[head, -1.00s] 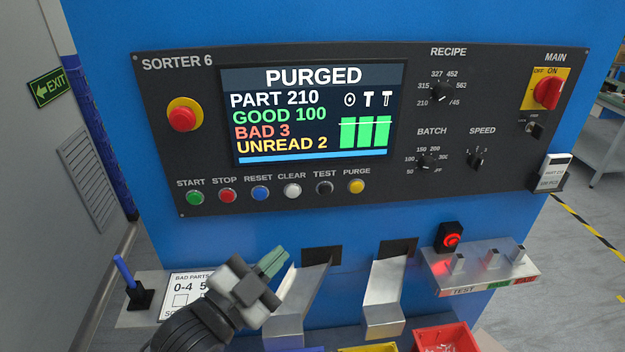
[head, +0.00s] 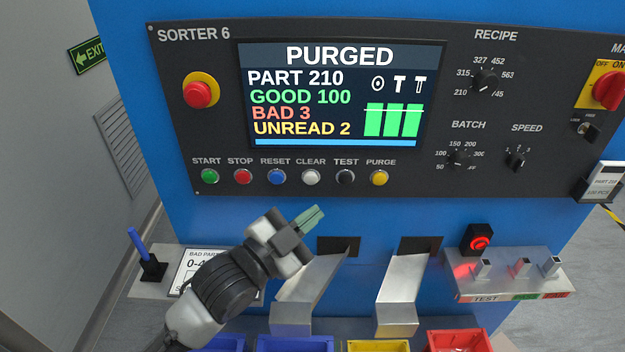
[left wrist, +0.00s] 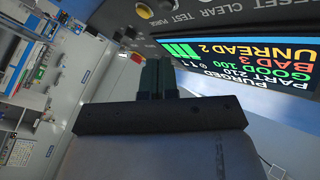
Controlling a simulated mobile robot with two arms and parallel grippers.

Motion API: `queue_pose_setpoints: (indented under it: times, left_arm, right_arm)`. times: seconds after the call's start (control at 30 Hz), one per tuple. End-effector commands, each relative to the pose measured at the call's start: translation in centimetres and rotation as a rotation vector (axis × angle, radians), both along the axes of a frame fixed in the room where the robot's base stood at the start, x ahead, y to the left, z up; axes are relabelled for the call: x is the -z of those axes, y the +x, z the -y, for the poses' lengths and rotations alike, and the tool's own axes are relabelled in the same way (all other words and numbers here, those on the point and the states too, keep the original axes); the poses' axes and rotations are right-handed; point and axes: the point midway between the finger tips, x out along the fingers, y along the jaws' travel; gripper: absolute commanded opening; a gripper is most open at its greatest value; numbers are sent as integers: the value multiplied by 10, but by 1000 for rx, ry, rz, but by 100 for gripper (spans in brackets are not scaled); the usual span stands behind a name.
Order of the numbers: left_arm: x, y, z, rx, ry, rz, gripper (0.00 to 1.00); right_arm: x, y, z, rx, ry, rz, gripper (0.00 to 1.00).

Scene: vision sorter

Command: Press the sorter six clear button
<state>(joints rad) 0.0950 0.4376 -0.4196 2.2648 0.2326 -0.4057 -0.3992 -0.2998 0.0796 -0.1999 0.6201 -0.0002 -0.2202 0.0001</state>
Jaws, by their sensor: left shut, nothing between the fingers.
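The SORTER 6 panel (head: 215,130) carries a row of buttons under its screen (head: 340,95). The white CLEAR button (head: 311,177) sits between the blue RESET button (head: 277,177) and the black TEST button (head: 345,177). The screen reads PURGED, PART 210, GOOD 100, BAD 3, UNREAD 2. My left gripper (head: 316,213) is shut and empty, below the CLEAR button and apart from the panel. In the left wrist view the shut fingers (left wrist: 157,75) point toward the panel, and the CLEAR label shows near the top. My right gripper is not in view.
Two metal chutes (head: 397,290) slope out below the panel above coloured bins (head: 378,345). A shelf with metal posts (head: 515,285) and a lit red button (head: 480,243) stands to the right. A pen holder (head: 152,268) and a bad-parts card (head: 195,262) lie at left.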

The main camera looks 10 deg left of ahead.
Motion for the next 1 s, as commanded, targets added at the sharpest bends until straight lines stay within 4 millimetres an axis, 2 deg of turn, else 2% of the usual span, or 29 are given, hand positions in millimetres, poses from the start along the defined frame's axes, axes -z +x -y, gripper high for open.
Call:
queue_pose_setpoints:
  times: [0.2,0.43,1.0]
  left_arm:
    - [1,32,-7,0,1,2,0]
    - [0,54,-11,0,1,1,0]
    - [0,60,-12,0,-1,-1,0]
  right_arm:
    - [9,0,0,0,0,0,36]
    - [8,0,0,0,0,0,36]
    - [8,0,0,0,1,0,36]
